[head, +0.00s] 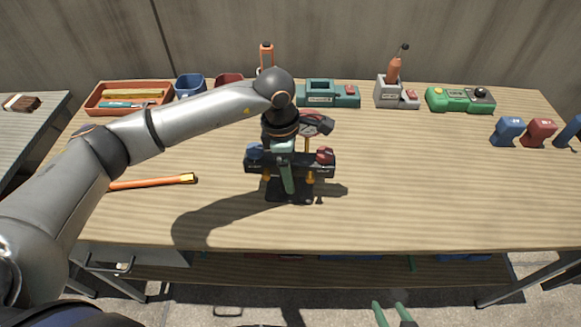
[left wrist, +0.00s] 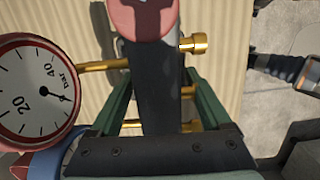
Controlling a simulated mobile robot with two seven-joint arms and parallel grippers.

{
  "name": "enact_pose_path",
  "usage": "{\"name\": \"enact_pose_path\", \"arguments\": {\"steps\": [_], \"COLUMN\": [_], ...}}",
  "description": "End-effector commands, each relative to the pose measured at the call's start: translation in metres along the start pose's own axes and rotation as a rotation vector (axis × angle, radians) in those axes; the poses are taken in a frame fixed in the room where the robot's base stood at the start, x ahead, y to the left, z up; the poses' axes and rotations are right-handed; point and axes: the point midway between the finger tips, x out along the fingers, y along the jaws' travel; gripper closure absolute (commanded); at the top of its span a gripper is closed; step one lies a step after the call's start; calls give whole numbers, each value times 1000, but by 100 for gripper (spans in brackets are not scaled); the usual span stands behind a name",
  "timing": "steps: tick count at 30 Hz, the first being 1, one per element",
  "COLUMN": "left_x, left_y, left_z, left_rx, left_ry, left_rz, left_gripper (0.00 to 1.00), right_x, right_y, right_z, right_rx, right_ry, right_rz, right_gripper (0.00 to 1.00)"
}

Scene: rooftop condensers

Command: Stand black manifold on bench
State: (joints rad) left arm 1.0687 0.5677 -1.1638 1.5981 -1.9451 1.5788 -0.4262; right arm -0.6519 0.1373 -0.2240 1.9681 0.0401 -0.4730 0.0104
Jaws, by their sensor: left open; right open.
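The black manifold (head: 262,167) is on the bench (head: 430,190), near its middle. It has a blue knob at its left end, a red knob at its right end, brass fittings and a red-rimmed gauge. It appears upright above a dark base plate. My left gripper (head: 287,182) reaches down over its middle. In the left wrist view, the green fingers are apart on either side of the black body (left wrist: 155,95), with the gauge (left wrist: 30,95) at left; contact cannot be told. My right gripper (head: 391,313) is open and empty below the bench's front edge.
An orange tray (head: 90,105), blue and maroon bins, a teal holder (head: 345,96), a grey holder (head: 385,92) and a green box (head: 447,99) line the back. An orange-handled tool (head: 150,182) lies left. Blue and red blocks (head: 507,131) stand right. The front right is clear.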

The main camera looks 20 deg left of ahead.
Motion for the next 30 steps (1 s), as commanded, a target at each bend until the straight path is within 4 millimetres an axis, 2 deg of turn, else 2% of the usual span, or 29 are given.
{"name": "enact_pose_path", "arguments": {"steps": [8,11,21,25,30], "left_x": [-6,-20,-92,-111,-122], "left_y": [0,1,1,1,0], "left_z": [0,1,0,0,0], "left_rx": [0,0,0,-1,-1], "left_ry": [0,-2,-2,0,0], "left_rz": [1,3,4,2,1], "left_gripper": [19,19,19,19,19], "right_x": [-2,-2,-1,-1,-2], "right_y": [0,0,2,2,2], "right_z": [-3,-3,0,0,0], "right_rx": [0,0,0,0,0], "right_ry": [4,8,0,0,1], "right_rz": [1,1,5,6,6], "right_gripper": [45,45,45,45,45]}}
